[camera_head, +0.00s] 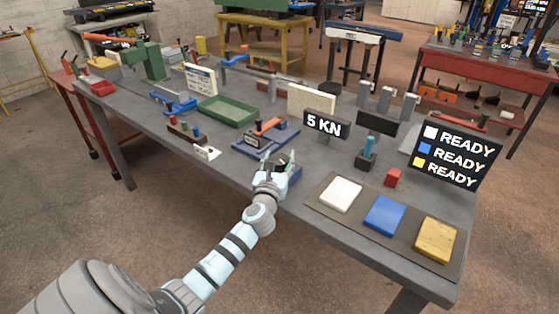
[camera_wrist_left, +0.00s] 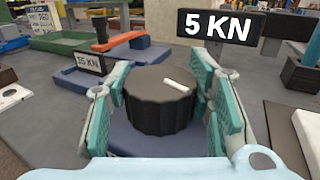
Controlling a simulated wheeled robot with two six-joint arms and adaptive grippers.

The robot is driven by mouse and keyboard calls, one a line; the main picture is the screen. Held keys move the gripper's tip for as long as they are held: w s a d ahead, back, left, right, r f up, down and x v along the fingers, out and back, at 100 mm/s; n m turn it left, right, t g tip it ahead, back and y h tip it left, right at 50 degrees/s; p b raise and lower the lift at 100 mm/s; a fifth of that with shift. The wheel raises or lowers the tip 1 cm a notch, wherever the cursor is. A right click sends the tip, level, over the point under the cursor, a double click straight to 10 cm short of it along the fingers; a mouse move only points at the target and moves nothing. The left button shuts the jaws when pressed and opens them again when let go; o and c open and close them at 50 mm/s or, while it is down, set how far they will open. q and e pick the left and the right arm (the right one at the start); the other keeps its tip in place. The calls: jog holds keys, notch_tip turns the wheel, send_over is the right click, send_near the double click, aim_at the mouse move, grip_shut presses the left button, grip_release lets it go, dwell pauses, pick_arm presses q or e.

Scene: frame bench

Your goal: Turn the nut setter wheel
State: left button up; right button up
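The nut setter wheel is a black ribbed knob with a white mark on top, seen in the left wrist view (camera_wrist_left: 160,98). It sits on a blue base (camera_wrist_left: 150,143). My left gripper (camera_wrist_left: 162,90) has one pale-green finger on each side of the wheel, with narrow gaps low down beside it. Whether either pad touches the wheel is hard to tell. In the head view my left gripper (camera_head: 278,163) is at the bench's near edge and largely hides the wheel. A black sign (camera_head: 326,125) reading "5 KN" stands behind it. My right gripper is not in view.
A blue fixture with an orange handle (camera_head: 265,133) and a "15 KN" label stands just behind-left. At right lie white (camera_head: 341,194), blue (camera_head: 385,215) and yellow (camera_head: 436,239) pads near a "READY" sign (camera_head: 452,155). A green tray (camera_head: 227,111) is farther back.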

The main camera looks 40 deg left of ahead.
pick_arm(q)
jog(key=c, duration=0.4)
jog(key=shift+h, duration=0.3)
jog(key=shift+r+m+t+h+p, duration=0.15)
jog(key=shift+m+t+h+p, duration=0.5)
jog(key=shift+m+h, duration=0.3)
jog(key=shift+o, duration=0.2)
jog(key=shift+m+t+h, duration=0.25)
jog(key=shift+m+h, duration=0.5)
jog(key=shift+h, duration=0.5)
jog(key=shift+m+h, duration=0.5)
jog(key=shift+h, duration=0.2)
jog(key=m+h+b, duration=0.2)
jog(key=h+b, duration=0.1)
jog(key=m+g+h+b, duration=0.1)
jog(key=m+h+b, duration=0.1)
jog(key=h+b, duration=0.1)
jog(key=m+g+h+b, duration=0.1)
jog(key=m+h+b, duration=0.1)
jog(key=h+b, duration=0.2)
jog(key=shift+f+m+h, duration=0.25)
jog(key=shift+m+h, duration=0.05)
jog(key=shift+m, duration=0.1)
jog(key=shift+r+m+g+h+b, duration=0.15)
jog(key=shift+m+g+h+b, duration=0.3)
jog(key=shift+b, duration=0.3)
